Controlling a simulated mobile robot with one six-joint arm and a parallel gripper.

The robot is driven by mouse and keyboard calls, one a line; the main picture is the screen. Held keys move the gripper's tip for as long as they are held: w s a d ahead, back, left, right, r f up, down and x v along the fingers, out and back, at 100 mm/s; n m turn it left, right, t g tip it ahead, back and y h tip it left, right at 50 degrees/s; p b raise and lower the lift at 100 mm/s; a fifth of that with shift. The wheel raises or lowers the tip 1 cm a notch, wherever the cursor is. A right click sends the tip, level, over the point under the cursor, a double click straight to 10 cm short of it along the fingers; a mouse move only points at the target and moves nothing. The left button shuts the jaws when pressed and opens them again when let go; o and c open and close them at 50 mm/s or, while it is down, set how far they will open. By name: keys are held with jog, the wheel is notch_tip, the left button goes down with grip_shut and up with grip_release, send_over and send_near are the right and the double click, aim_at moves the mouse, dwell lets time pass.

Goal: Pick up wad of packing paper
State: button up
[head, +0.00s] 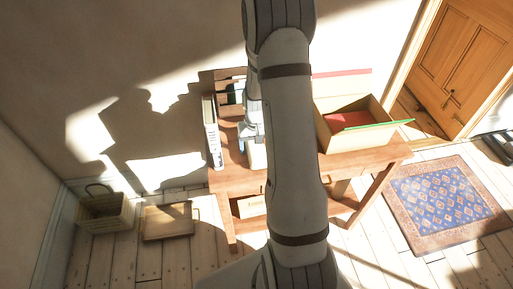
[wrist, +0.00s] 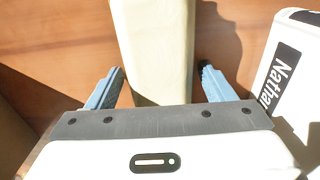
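My gripper (wrist: 161,70) is open in the wrist view, with its two blue fingers apart on either side of a pale cream, long, block-like thing (wrist: 155,45). Narrow gaps show between each finger and its sides, so it is not gripped. The cream thing also shows in the head view (head: 257,158), below my gripper (head: 250,134) on the wooden table. I cannot tell whether it is the wad of packing paper; no clearly crumpled paper shows in either view. My arm hides the middle of the table in the head view.
A white book or box lettered "Nathan" (wrist: 287,75) stands close right of the fingers. An open cardboard box (head: 338,137) with red and green items is on the table (head: 372,158). A basket (head: 104,213), a tray (head: 167,221) and a rug (head: 445,205) lie on the floor.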

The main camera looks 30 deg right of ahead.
jog(key=c, duration=0.8)
